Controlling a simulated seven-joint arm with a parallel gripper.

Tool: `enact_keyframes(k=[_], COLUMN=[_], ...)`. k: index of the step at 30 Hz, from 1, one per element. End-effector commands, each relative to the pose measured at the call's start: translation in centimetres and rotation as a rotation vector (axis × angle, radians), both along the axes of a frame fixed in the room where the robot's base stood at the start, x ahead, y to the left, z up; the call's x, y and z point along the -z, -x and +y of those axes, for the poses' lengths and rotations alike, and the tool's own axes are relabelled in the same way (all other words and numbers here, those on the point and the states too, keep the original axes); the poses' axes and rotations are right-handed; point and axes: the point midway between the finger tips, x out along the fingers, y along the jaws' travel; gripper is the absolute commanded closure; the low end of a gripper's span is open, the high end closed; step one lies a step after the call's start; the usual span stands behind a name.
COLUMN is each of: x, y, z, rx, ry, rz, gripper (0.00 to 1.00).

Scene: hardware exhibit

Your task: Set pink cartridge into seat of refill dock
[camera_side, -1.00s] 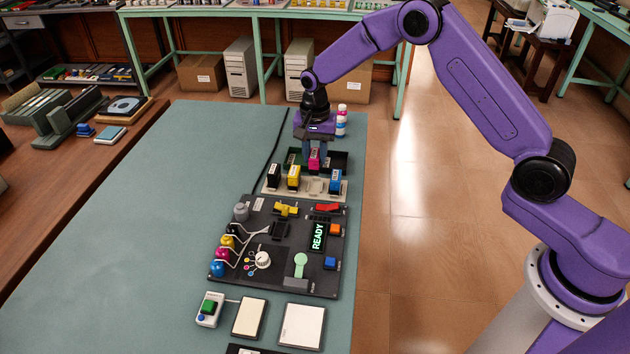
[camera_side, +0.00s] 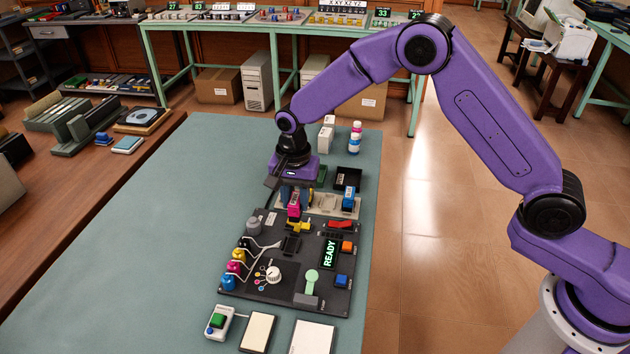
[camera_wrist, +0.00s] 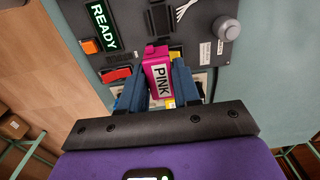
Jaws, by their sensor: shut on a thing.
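The pink cartridge (camera_side: 294,206), labelled PINK, is held between the blue fingers of my gripper (camera_side: 292,193), near the front of the cream rack. In the wrist view the pink cartridge (camera_wrist: 158,72) sits between both fingers, its label facing the camera. The refill dock appears to be the black panel (camera_side: 262,226) with the green READY display. A small dark block with an opening (camera_side: 291,244), possibly the seat, is on the panel, in front of the cartridge in the side view. The cartridge is apart from it.
The cream rack (camera_side: 323,205) bears a blue cartridge (camera_side: 348,198); my gripper hides its left part. A yellow part (camera_side: 303,227) and a red part (camera_side: 340,225) are along the panel's back edge. Grey knob (camera_side: 253,223) and cables are at left. The mat's left side is clear.

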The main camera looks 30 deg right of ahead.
Motion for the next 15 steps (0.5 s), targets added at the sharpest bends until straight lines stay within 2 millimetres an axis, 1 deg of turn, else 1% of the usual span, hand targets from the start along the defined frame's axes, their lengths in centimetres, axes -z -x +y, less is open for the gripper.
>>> enact_keyframes(k=[1, 3, 5, 10, 15], x=[-0.1, -0.2, -0.2, 0.4, 1.8], y=[0.6, 1.1, 1.5, 1.7, 1.7], z=[1.0, 1.9, 2.4, 2.8, 2.7], rx=[-0.003, -0.002, 0.001, 0.002, 0.002], ry=[-0.001, -0.001, -0.001, -0.001, 0.0], rz=[-0.001, -0.001, -0.001, -0.001, 0.0], gripper=[0.9, 0.9, 0.9, 0.9, 0.9])
